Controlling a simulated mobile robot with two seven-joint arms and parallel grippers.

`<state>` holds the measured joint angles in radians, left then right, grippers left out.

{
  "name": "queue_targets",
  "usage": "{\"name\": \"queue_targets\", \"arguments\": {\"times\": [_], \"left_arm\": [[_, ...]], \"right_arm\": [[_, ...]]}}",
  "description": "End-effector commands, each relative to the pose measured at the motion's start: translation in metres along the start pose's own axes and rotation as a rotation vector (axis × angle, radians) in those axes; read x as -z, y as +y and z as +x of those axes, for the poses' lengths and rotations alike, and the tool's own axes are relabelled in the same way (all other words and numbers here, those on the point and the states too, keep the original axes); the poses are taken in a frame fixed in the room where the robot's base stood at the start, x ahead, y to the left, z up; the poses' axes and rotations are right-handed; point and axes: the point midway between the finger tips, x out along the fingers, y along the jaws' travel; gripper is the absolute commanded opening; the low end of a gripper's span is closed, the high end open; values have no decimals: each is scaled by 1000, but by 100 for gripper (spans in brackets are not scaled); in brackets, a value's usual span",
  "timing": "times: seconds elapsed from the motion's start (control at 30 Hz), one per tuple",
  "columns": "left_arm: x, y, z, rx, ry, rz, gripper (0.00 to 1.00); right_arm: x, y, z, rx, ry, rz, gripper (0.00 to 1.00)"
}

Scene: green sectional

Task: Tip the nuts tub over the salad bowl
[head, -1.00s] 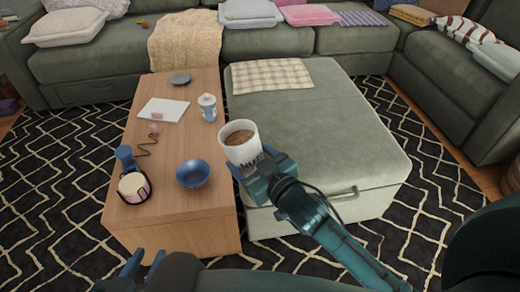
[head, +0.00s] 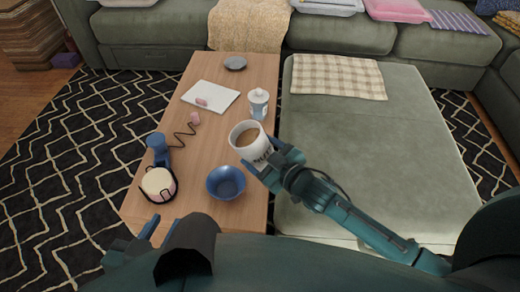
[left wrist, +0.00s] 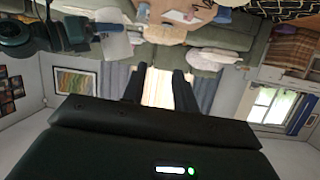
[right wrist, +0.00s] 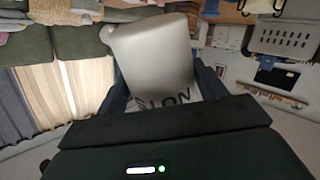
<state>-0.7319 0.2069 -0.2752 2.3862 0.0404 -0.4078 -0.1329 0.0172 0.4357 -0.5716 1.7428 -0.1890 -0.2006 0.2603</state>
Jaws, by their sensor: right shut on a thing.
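The nuts tub (head: 240,150) is a white cup with dark lettering and brown contents showing at its open top. My right gripper (head: 268,163) is shut on it and holds it, roughly upright, near the table's right edge. In the right wrist view the tub (right wrist: 155,55) sits between the fingers. The salad bowl (head: 226,183) is blue and stands on the wooden table, just nearer and left of the tub; no contents can be made out. My left gripper (head: 160,229) is low at the front; its fingers are apart and empty in the left wrist view (left wrist: 160,88).
A green ottoman (head: 370,150) stands right of the table, with a checked cloth (head: 337,77).

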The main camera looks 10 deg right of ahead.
Motion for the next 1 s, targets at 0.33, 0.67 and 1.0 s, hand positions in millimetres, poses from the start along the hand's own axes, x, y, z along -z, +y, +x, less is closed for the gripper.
{"name": "queue_targets", "arguments": {"times": [0.33, 0.67, 1.0], "left_arm": [[-3, 0, 11, 8, 102, 50, 29], [2, 2, 14, 17, 208, 84, 29], [4, 2, 14, 17, 225, 87, 29]], "right_arm": [[-31, -7, 6, 0, -44, -68, 37], [-53, -12, 9, 0, -86, -125, 37], [-55, -12, 10, 0, -93, -133, 37]]}}
